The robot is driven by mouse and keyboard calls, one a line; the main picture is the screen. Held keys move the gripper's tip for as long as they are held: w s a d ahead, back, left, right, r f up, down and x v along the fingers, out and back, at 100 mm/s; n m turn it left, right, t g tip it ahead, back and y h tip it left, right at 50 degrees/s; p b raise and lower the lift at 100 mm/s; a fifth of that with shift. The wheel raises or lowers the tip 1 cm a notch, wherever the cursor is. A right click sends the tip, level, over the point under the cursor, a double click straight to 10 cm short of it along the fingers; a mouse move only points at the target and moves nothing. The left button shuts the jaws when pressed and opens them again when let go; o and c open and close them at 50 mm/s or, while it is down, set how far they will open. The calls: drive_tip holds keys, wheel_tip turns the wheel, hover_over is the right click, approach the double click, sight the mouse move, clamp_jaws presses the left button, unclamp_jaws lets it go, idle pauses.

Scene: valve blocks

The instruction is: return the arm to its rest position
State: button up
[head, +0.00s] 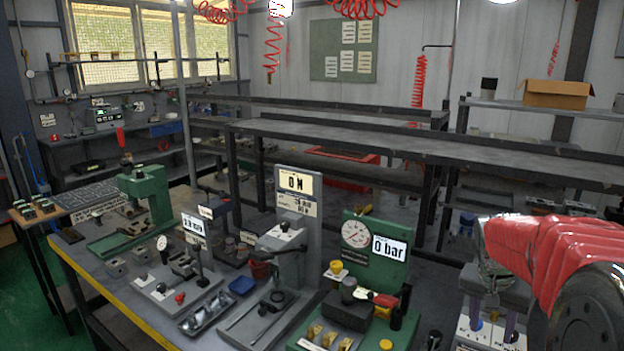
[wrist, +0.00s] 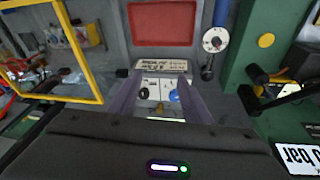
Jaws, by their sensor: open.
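My arm, with a red cover, reaches in from the right edge of the head view. My gripper (head: 493,318) hangs from it over a white panel (head: 490,338) with small knobs at the lower right. In the wrist view my gripper (wrist: 160,90) has its two purple-grey fingers apart. Between them, beyond the tips, show a blue knob (wrist: 174,96) and a dark knob (wrist: 144,94) on the white panel. I see nothing held. Whether the fingertips touch the panel I cannot tell.
A green test stand (head: 375,245) with a gauge and "0 bar" display stands left of my gripper. A grey stand (head: 298,205) reading "0 N" is beyond it. A yellow frame (wrist: 98,60) is at the left in the wrist view. Long dark benches (head: 430,150) run behind.

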drive_tip(key=s+a+r+n+t+y, duration=0.1)
drive_tip(key=s+a+n, duration=0.3)
drive_tip(key=s+a, duration=0.5)
drive_tip(key=s+a+r+n+t+y, duration=0.1)
drive_tip(key=s+a+r+n+t, duration=0.2)
drive_tip(key=s+a, duration=0.6)
drive_tip(key=a+r+n, duration=0.1)
drive_tip(key=a, duration=0.5)
drive_tip(key=shift+s+a+n+y, duration=0.3)
drive_tip(key=shift+a+n+y, duration=0.1)
